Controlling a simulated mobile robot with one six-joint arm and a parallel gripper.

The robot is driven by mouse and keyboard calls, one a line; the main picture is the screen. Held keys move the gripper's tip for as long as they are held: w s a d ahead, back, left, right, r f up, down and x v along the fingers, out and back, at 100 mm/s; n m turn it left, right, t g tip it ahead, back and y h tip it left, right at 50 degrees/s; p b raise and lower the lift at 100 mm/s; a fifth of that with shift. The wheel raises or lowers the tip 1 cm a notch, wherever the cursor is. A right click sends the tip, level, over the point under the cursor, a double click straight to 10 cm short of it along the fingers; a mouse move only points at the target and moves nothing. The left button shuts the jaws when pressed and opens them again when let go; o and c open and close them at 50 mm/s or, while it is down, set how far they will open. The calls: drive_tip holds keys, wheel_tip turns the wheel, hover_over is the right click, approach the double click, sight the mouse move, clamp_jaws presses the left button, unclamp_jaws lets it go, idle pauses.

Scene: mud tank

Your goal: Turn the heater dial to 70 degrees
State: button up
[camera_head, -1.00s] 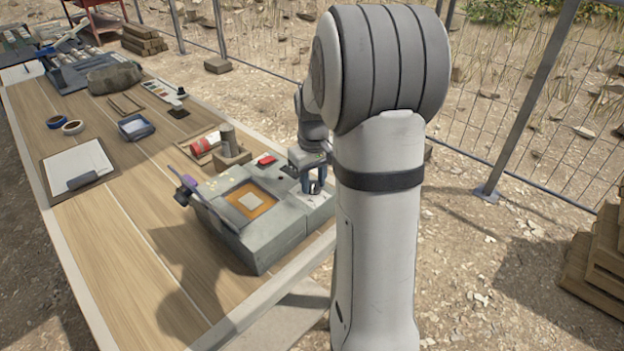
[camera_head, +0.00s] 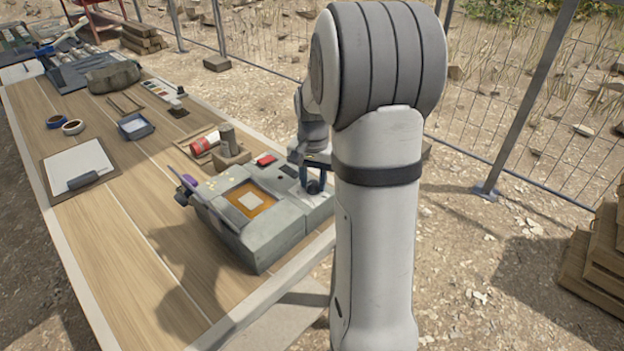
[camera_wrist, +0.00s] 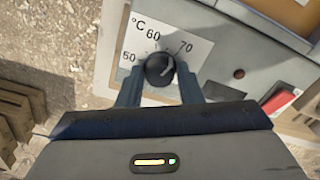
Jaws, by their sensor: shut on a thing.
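The heater dial (camera_wrist: 158,69) is a round black knob on a white scale plate (camera_wrist: 140,28) marked °C, 50, 60 and 70. In the wrist view, 50 is left of the knob, 60 above it and 70 to its upper right. A small pale mark shows on the knob, but I cannot read its exact setting. My gripper (camera_wrist: 160,88) is shut on the dial, one finger on each side. In the head view, my gripper (camera_head: 314,187) is at the right end of the grey heater unit (camera_head: 268,244) and hides the dial.
A red switch (camera_wrist: 279,103) and a dark red lamp (camera_wrist: 239,73) sit right of the dial in the wrist view. A red can (camera_head: 204,143) and a brown block (camera_head: 232,156) stand behind the unit. The front-left tabletop is clear.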

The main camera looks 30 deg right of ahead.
sight(313, 184)
drive_tip(key=shift+s+f+m, duration=0.2)
drive_tip(key=shift+s+m, duration=0.05)
drive_tip(key=shift+m, duration=0.55)
drive_tip(key=o, duration=0.7)
drive_tip(key=shift+a, duration=0.1)
drive_tip(key=shift+o, duration=1.3)
drive_tip(key=shift+w+r, duration=0.1)
drive_tip(key=shift+r, duration=0.05)
wheel_tip(313, 184, up, 8)
drive_tip(key=shift+f, duration=0.1)
